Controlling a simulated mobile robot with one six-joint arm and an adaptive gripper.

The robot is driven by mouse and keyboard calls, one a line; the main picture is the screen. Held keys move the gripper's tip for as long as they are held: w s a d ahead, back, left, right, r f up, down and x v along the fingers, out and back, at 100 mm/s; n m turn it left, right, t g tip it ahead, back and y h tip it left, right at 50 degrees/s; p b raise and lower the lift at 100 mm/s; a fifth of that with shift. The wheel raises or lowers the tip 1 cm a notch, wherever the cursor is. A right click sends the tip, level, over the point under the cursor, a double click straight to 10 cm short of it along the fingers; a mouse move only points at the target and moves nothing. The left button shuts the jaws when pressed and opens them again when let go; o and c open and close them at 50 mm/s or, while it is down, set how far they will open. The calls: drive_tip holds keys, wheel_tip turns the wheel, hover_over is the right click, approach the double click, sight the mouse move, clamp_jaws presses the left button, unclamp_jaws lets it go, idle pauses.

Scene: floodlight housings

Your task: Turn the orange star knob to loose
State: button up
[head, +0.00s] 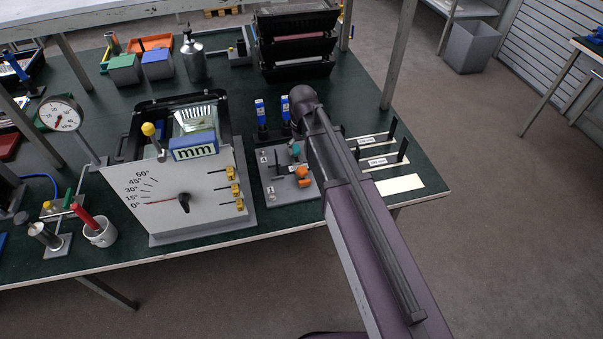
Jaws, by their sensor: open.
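A small orange knob (302,171) sits on a grey plate (283,192) on the green bench, with a second orange piece (306,183) just below it. They are too small to tell which is the star knob, or its loose or tight setting. A teal knob (295,150) and small white labels are on the same plate. My arm passes over the plate's right side and hides part of it. My gripper cannot be made out in the head view.
Left of the plate stands a white panel (150,210) with an angle scale, red pointer and yellow clamps. Blue-topped bottles (260,110) stand behind the plate. Black posts (391,130) and white strips are to its right. Stacked black trays (295,45) are at the back.

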sight(302, 171)
drive_tip(key=shift+f+b, duration=4.75)
drive_tip(key=shift+f, duration=0.3)
drive_tip(key=c, duration=1.1)
